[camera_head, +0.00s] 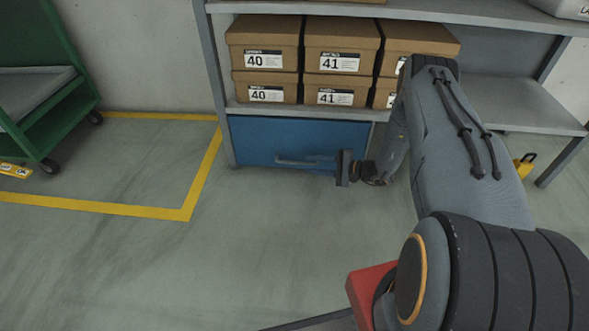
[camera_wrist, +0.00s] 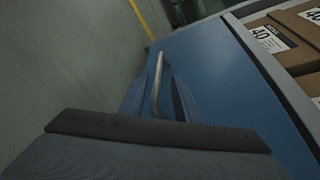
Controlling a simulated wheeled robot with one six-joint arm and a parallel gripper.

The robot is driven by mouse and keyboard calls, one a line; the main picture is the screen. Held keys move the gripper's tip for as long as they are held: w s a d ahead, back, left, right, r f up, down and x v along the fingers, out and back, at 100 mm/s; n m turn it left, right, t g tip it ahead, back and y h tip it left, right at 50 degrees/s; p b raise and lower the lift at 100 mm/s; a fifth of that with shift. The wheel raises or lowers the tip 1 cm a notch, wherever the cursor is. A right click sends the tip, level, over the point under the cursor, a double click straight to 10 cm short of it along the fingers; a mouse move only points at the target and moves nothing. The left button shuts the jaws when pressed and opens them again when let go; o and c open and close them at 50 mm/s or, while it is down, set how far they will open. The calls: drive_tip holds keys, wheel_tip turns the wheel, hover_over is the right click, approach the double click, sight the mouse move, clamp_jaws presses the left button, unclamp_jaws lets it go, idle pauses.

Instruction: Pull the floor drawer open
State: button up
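The floor drawer (camera_head: 255,138) is a blue front under the lowest shelf; it looks flush with the rack. Its pale bar handle (camera_head: 300,161) runs sideways low on the front, and in the wrist view the handle (camera_wrist: 157,82) rises up the middle. My gripper (camera_head: 345,168) is at the handle's right end, close to the drawer front (camera_wrist: 205,70). In the wrist view the fingers of my gripper (camera_wrist: 157,102) stand on either side of the bar, with small gaps showing. The near end of the handle is hidden behind my gripper.
Brown shoe boxes (camera_head: 340,62) fill the shelf above the drawer. A green cart (camera_head: 60,110) stands at the left, beside a yellow floor line (camera_head: 130,209). The floor in front of the drawer (camera_head: 200,265) is clear. A small yellow object (camera_head: 524,165) is under the rack at right.

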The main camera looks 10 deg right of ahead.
sight(300, 163)
drive_tip(key=shift+w+d+f, duration=0.1)
drive_tip(key=shift+w+f, duration=0.1)
drive_tip(key=shift+f, duration=0.2)
drive_tip(key=b+x, duration=0.3)
drive_tip(key=x, duration=0.4)
drive_tip(key=shift+w+a, duration=0.2)
drive_tip(key=shift+a, duration=0.05)
clamp_jaws()
